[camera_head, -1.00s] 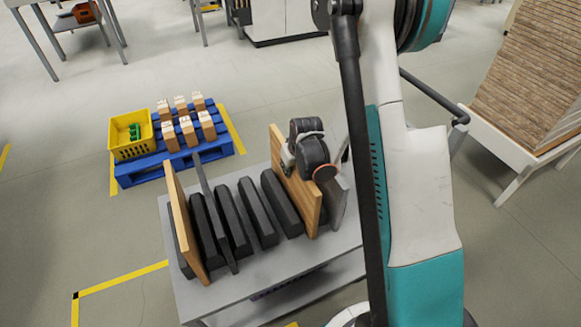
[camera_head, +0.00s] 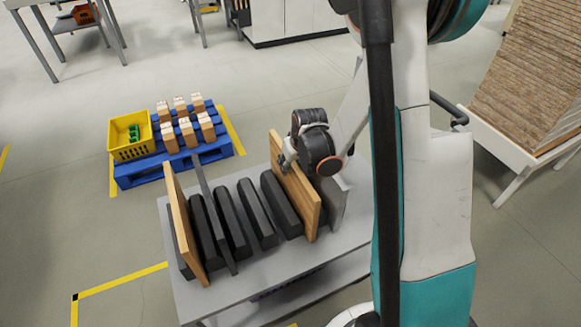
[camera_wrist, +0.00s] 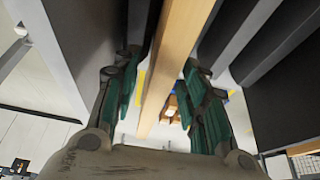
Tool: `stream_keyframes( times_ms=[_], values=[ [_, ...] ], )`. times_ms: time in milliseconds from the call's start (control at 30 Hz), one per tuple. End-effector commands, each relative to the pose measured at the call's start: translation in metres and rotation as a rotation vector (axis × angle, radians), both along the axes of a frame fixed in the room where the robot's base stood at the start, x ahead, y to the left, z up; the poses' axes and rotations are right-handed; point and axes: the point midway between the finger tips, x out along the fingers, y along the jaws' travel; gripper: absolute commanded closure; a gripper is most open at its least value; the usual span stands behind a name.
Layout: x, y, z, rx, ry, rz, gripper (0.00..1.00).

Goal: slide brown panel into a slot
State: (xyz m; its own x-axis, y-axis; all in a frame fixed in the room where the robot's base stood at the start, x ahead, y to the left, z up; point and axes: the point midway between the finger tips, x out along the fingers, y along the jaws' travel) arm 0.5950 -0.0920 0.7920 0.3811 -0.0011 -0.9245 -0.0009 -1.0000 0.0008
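A brown panel (camera_head: 292,185) stands upright near the right end of the grey rack table, between a black block and a grey plate. A second brown panel (camera_head: 186,226) stands at the left end. My gripper (camera_head: 286,162) is at the upper edge of the right brown panel; its fingertips are partly hidden in the head view. In the wrist view my gripper (camera_wrist: 160,85) is open, with a finger on either side of a brown panel's edge (camera_wrist: 175,65). Gaps show beside the panel, clearest at the left finger.
Several black blocks (camera_head: 257,213) form slots on the grey table (camera_head: 190,295). A grey plate (camera_head: 337,200) stands right of the right panel, and another (camera_head: 217,215) near the left one. A blue pallet (camera_head: 130,171) with a yellow crate (camera_head: 131,152) lies beyond.

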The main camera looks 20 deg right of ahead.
Motion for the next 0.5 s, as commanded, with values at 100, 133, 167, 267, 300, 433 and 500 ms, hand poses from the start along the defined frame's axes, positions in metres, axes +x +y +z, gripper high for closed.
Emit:
stream_keyframes(
  times_ms=[100,133,167,267,300,433,500],
  values=[
    [-0.008,0.000,0.018,0.000,0.000,0.000,0.60],
    [-0.010,0.000,0.022,0.000,0.000,0.000,0.60],
    [-0.011,0.000,0.026,0.000,0.000,0.000,0.60],
    [-0.017,0.000,0.040,0.000,0.000,0.000,0.60],
    [-0.019,0.000,0.045,0.000,0.000,0.000,0.60],
    [-0.024,0.000,0.058,0.000,0.000,0.000,0.60],
    [-0.027,0.000,0.064,0.000,0.000,0.000,0.60]
  ],
)
